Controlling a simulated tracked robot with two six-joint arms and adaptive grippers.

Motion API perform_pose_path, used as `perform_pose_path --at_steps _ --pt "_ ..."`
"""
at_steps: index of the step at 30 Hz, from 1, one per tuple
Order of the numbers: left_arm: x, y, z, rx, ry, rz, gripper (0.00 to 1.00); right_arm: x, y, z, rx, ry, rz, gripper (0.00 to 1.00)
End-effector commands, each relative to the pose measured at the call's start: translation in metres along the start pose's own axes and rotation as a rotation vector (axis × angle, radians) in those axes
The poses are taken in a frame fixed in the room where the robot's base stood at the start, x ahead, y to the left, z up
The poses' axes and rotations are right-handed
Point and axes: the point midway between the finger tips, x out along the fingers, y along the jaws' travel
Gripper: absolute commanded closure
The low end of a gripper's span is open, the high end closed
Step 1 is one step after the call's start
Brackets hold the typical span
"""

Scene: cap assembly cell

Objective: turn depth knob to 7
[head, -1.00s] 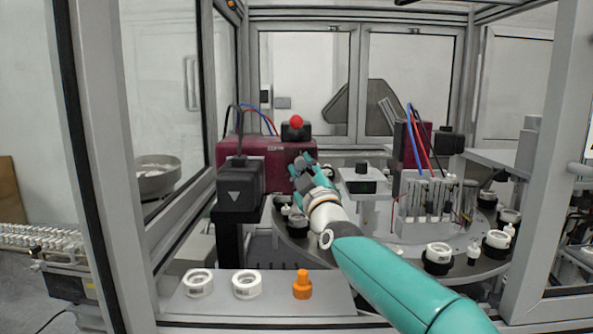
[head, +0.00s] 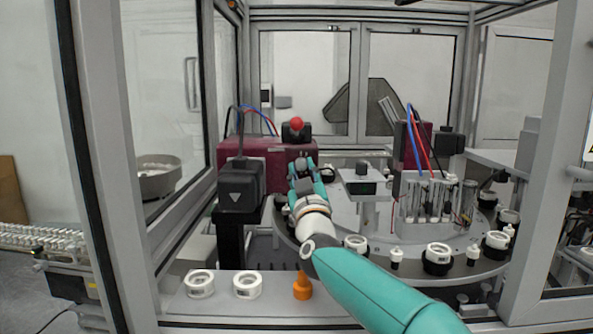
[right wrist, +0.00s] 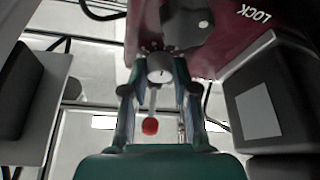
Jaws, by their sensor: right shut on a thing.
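The depth knob shows in the right wrist view as a small grey round knob (right wrist: 160,68) between my right gripper's fingertips. It sits on the maroon housing (right wrist: 232,30), beside a dark round part. In the head view my right gripper (head: 302,166) is at the front of the maroon housing (head: 268,150), and its fingers largely hide the knob. The right gripper is shut on the knob. I cannot read any scale or number around it. My left gripper is not in view.
A black box with a triangle mark (head: 238,185) stands close left of my right arm. A red ball (head: 296,122) is above the housing. The turntable (head: 400,257) with cups is to the right. White rings (head: 199,283) and an orange part (head: 302,286) are on the front plate.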

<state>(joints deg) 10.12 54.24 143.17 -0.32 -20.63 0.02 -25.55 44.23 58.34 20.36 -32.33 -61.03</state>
Motion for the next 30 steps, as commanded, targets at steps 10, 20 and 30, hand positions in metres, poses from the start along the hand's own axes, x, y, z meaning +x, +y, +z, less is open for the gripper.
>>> perform_pose_path --at_steps 10,20,30 --pt "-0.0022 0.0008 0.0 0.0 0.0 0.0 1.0 -0.0009 -0.0069 0.009 0.101 -0.016 0.031 1.0" --pt "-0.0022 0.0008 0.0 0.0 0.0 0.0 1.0 -0.0009 -0.007 0.0093 0.107 -0.016 0.034 1.0" --pt "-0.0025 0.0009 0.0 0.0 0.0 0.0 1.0 -0.0005 -0.0046 0.0049 0.106 -0.009 0.038 0.46"
